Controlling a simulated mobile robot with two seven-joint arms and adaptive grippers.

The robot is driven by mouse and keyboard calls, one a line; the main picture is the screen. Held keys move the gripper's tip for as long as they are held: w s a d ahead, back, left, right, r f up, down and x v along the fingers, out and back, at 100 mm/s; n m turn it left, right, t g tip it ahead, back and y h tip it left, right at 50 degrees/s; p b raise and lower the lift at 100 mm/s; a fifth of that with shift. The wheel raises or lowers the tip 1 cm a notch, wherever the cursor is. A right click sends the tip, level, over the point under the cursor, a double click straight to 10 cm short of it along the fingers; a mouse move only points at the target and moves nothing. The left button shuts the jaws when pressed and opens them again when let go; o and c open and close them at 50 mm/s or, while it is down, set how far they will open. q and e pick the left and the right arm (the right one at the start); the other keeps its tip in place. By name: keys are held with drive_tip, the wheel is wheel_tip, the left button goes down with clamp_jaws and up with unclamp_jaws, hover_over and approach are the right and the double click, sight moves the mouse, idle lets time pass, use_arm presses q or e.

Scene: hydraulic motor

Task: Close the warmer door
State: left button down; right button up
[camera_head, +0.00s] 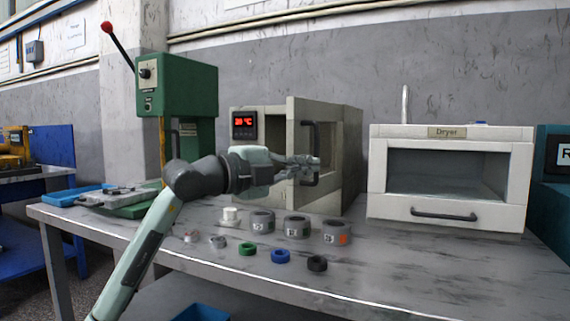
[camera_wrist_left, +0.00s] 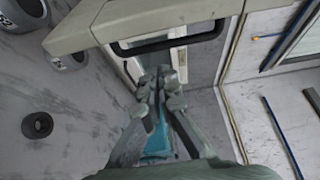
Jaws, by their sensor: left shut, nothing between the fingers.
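The warmer (camera_head: 353,125) is a beige box with a red digital display (camera_head: 244,124) on its front. Its door (camera_head: 296,135) stands partly open, with the free edge towards me and a dark gap to its left. The door has a black handle (camera_head: 315,135), and the door edge (camera_wrist_left: 120,22) and handle (camera_wrist_left: 170,43) also show in the left wrist view. My left gripper (camera_head: 316,164) is shut and empty, its fingertips in front of the door by the handle. In the left wrist view the fingertips (camera_wrist_left: 158,76) are close to the handle; contact cannot be told. My right gripper is not in view.
A white dryer (camera_head: 450,215) stands to the right of the warmer, and a green press (camera_head: 185,88) to the left. Several grey cups (camera_head: 297,226) and coloured rings (camera_head: 281,256) lie on the table (camera_head: 420,270) in front of the warmer. The table's front right is clear.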

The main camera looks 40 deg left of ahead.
use_arm(q)
drive_tip(key=shift+w+a+b, duration=0.15)
drive_tip(key=shift+w+a, duration=0.05)
drive_tip(key=shift+a, duration=0.75)
drive_tip(key=shift+w+a+b, duration=0.15)
drive_tip(key=shift+a, duration=0.8)
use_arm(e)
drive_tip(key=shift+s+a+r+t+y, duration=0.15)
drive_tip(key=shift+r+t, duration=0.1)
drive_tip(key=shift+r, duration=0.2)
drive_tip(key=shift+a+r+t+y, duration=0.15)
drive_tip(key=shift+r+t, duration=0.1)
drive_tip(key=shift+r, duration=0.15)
use_arm(q)
drive_tip(key=shift+a, duration=0.1)
